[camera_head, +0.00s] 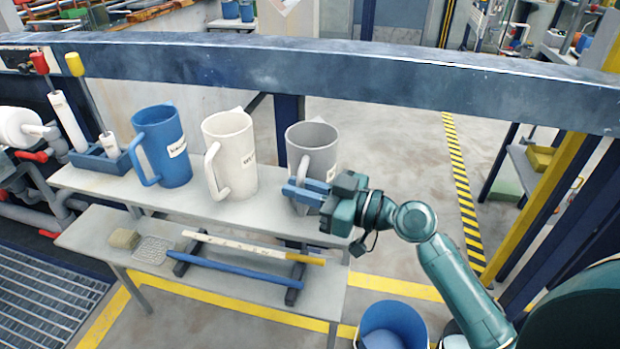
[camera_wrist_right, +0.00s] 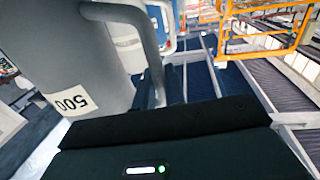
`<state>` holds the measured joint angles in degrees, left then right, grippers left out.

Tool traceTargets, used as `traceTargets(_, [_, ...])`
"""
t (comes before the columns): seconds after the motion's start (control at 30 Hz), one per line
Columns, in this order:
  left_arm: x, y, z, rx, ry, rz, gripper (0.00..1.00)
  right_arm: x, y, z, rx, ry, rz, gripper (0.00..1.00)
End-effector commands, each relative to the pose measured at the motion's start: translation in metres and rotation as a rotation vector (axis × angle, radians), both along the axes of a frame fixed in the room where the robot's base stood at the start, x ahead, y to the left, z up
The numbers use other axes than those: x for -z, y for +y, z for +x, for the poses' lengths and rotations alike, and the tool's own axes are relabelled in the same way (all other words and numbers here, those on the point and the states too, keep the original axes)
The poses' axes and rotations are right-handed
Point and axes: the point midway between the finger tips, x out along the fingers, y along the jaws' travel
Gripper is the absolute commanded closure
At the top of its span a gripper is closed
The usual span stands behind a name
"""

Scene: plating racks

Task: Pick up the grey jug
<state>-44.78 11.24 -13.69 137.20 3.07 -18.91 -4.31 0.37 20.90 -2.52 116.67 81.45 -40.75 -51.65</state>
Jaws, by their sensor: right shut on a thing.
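The grey jug (camera_head: 312,137) is upright at the right end of the upper shelf (camera_head: 235,213), to the right of a white jug (camera_head: 232,145) and a blue jug (camera_head: 165,150). My right gripper (camera_head: 308,192) has its blue fingers at the handle side of the grey jug and is shut on it. The fingers and wrist cover the jug's lower part, so I cannot tell whether its base touches the shelf. In the right wrist view the grey jug (camera_wrist_right: 72,60) fills the left, with an upside-down "500" label and its handle (camera_wrist_right: 152,60). My left gripper is out of view.
A thick blue-grey beam (camera_head: 330,68) runs behind the jugs. A lower shelf (camera_head: 120,222) holds a sponge and a rack with a blue rod (camera_head: 235,268). A blue bucket (camera_head: 392,325) stands on the floor. A yellow post (camera_head: 525,210) rises at the right.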

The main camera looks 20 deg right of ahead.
Motion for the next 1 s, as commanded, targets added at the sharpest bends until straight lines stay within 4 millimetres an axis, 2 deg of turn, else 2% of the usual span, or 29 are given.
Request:
traceTargets(0.17, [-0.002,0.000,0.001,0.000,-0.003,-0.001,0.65,-0.004,0.000,0.000,0.001,-0.006,0.000,1.00])
traceTargets(0.27, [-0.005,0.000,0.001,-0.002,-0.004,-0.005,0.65,-0.013,0.000,0.000,0.000,-0.008,-0.002,1.00])
traceTargets(0.5, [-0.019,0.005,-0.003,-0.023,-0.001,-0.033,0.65,-0.060,0.000,0.000,0.000,-0.012,-0.002,1.00])
traceTargets(0.7, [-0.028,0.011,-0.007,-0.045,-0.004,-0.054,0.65,-0.091,0.000,0.000,0.000,-0.009,-0.002,1.00])
traceTargets(0.83, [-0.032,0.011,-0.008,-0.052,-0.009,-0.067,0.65,-0.101,0.000,0.000,0.000,-0.008,0.001,1.00])
traceTargets(1.0, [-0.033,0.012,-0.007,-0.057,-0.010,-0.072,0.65,-0.103,0.000,0.000,0.001,-0.006,0.002,1.00])
